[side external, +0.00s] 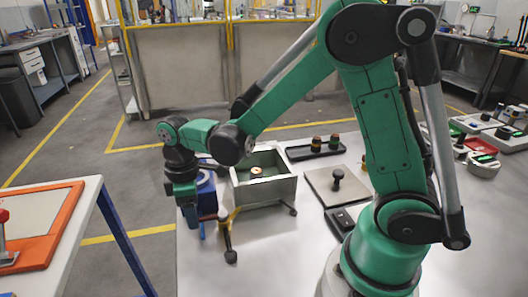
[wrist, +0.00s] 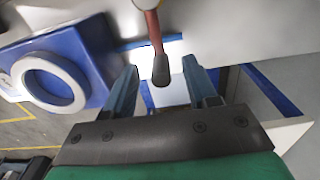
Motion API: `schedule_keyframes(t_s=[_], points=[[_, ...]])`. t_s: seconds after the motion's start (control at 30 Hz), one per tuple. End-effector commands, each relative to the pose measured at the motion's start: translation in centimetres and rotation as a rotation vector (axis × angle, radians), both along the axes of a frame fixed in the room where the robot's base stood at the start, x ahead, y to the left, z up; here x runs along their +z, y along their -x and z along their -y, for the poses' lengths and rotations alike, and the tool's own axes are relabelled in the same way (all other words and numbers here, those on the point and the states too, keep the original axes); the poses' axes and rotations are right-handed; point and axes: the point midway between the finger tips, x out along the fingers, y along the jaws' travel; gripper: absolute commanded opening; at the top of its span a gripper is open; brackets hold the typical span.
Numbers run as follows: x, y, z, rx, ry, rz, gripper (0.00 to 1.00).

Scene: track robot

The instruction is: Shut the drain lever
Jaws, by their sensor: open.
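The drain lever is a thin reddish-brown rod with a black grip. In the wrist view the lever (wrist: 155,35) comes down from the top, and its black end lies between the two fingers as seen, with gaps on both sides. In the side view the lever (side external: 228,240) sticks out at the front of a grey-green open tank (side external: 262,192), near a yellow part. My gripper (side external: 196,230) points down just left of the lever; its blue fingers (wrist: 160,64) are open and empty. Contact with the lever cannot be told.
A blue block (side external: 205,188) stands behind my gripper; its white ring (wrist: 48,82) shows in the wrist view. A black tray (side external: 316,148) and a plate with a black knob (side external: 337,179) lie right of the tank.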

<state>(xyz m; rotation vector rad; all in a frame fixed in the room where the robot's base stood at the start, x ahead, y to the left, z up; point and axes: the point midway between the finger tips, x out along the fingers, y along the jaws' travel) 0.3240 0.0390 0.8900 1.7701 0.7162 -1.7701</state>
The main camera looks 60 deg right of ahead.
Motion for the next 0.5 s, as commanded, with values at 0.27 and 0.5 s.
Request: schedule_keyframes(t_s=[0.27, 0.5], points=[[3.5, 0.0, 0.0, 0.0, 0.0, 0.0, 0.52], [5.3, 0.0, 0.0, -0.001, 0.001, 0.001, 0.52]])
